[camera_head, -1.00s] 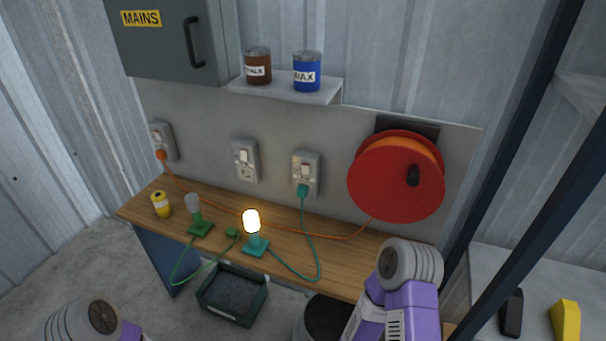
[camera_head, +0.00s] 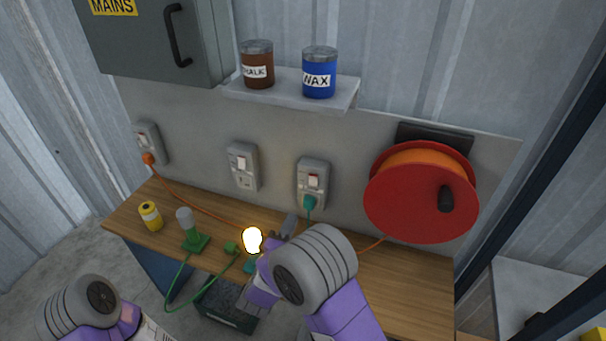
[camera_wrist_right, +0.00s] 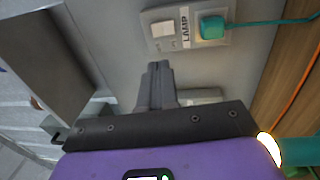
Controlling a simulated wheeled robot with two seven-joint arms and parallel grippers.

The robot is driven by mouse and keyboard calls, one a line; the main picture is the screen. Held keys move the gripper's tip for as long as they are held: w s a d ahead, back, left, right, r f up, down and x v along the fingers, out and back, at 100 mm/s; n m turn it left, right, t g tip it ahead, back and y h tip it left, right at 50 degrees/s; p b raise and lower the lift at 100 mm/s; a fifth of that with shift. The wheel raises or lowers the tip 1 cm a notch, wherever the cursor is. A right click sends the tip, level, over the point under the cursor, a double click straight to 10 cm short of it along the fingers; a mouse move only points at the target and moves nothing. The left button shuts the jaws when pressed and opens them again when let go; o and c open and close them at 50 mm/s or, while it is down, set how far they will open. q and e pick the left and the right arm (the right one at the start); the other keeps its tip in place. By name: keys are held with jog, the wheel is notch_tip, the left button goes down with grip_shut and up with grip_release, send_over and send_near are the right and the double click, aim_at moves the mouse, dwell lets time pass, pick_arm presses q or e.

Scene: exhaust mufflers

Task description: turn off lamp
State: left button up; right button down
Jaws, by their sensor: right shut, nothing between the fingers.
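A lit lamp (camera_head: 252,240) stands on the wooden bench, its base partly hidden by my right arm; its glow shows at the right edge of the wrist view (camera_wrist_right: 268,147). The right-hand wall socket (camera_head: 311,184) has a rocker switch (camera_head: 313,181) and a teal plug (camera_head: 309,203) in it. In the wrist view its switch (camera_wrist_right: 163,29), a LAMP label (camera_wrist_right: 185,27) and the teal plug (camera_wrist_right: 212,27) show clearly. My right gripper (camera_head: 290,223) is shut and empty, its fingertips (camera_wrist_right: 158,65) apart from the switch. My left gripper is out of view.
The middle socket (camera_head: 243,166) has no plug. A red cable reel (camera_head: 415,200) hangs right of the sockets. A shelf (camera_head: 290,95) holds two tins above.

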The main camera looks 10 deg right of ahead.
aim_at(312, 178)
jog(key=b+x, duration=0.1)
jog(key=x, duration=0.5)
jog(key=b+x, duration=0.1)
jog(key=x, duration=0.6)
jog(key=shift+d+r, duration=0.25)
jog(key=shift+d, duration=0.05)
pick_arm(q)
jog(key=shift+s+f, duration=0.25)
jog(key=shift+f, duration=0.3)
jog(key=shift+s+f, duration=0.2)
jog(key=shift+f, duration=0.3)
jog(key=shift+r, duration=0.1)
